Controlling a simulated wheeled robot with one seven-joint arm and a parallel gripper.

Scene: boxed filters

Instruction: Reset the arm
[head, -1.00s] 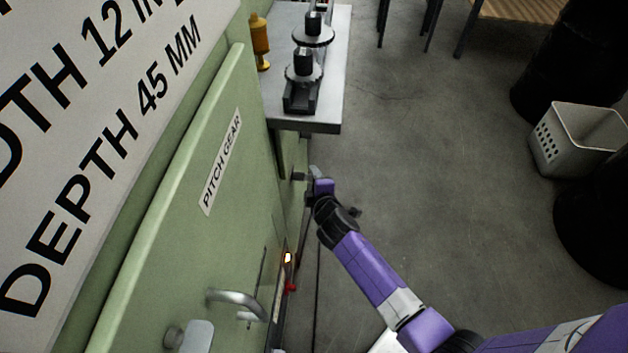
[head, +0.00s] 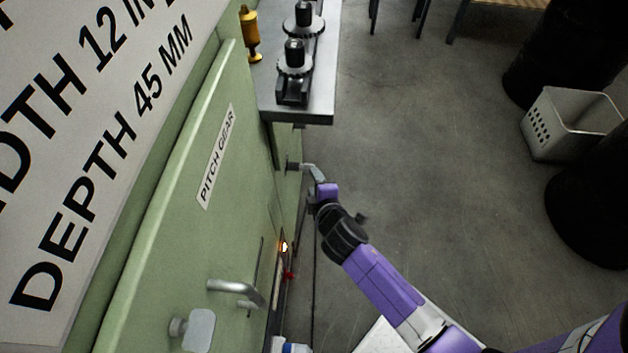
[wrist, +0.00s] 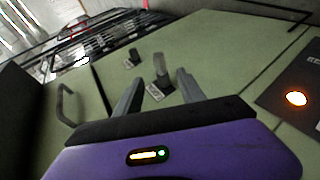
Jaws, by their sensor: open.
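My purple arm reaches up from the bottom right in the head view, and my gripper (head: 318,180) is at its far end beside the green machine (head: 165,250). The fingers are small there and partly hidden. In the wrist view my gripper (wrist: 158,95) shows two grey fingers spread apart with nothing between them. Beyond the fingers is the green panel (wrist: 225,60) with small dark handles (wrist: 160,64) and labels. I cannot tell whether a finger touches the panel.
A grey bench (head: 320,95) with geared parts stands ahead. A white perforated basket (head: 550,135) and black drums are at right. The floor between is clear.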

